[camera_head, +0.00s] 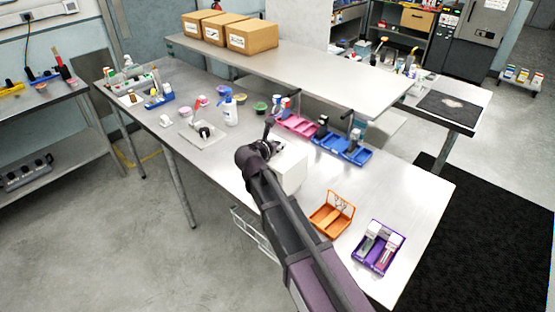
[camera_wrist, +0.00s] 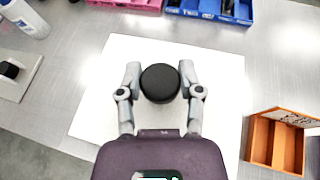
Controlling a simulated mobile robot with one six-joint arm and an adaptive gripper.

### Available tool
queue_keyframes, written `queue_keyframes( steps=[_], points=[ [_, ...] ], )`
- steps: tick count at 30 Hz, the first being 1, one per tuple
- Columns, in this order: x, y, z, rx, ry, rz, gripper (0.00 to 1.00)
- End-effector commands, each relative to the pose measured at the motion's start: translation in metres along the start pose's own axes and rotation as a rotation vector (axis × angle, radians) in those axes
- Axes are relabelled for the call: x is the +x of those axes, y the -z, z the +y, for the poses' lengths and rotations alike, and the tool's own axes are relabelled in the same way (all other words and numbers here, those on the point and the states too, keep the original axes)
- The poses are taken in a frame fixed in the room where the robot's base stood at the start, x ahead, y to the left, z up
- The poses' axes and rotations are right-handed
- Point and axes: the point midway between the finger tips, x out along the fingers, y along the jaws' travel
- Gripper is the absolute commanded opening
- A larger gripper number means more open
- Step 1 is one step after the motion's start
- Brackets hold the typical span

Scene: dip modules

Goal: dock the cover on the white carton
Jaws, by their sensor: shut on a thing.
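The white carton (camera_head: 292,172) stands on the metal table, partly hidden behind my arm in the head view. In the wrist view a broad white square top (camera_wrist: 90,105) lies below my gripper (camera_wrist: 160,72). A round black knob (camera_wrist: 160,84) sits between the two fingers, which are shut on it; I take it as the cover's knob. My gripper (camera_head: 270,142) is over the carton in the head view. I cannot make out a seam between cover and carton, nor whether they touch.
An orange open box (camera_head: 331,216) and a purple tray (camera_head: 379,247) are to the right. Pink (camera_head: 297,124) and blue (camera_head: 341,148) trays stand behind. A spray bottle (camera_head: 230,112) and a pale plate with a black item (camera_head: 203,133) are to the left. A raised shelf (camera_head: 340,78) runs behind.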

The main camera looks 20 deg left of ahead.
Motion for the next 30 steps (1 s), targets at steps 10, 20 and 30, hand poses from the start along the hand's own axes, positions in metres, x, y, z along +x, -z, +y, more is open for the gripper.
queue_keyframes(
  steps=[10, 20, 30],
  points=[
    [0.001, 0.004, 0.0, 0.0, -0.001, 0.0, 0.0],
    [0.004, 0.012, 0.001, -0.001, -0.001, 0.0, 0.0],
    [0.014, 0.036, 0.001, -0.001, -0.002, 0.0, 0.0]
  ],
)
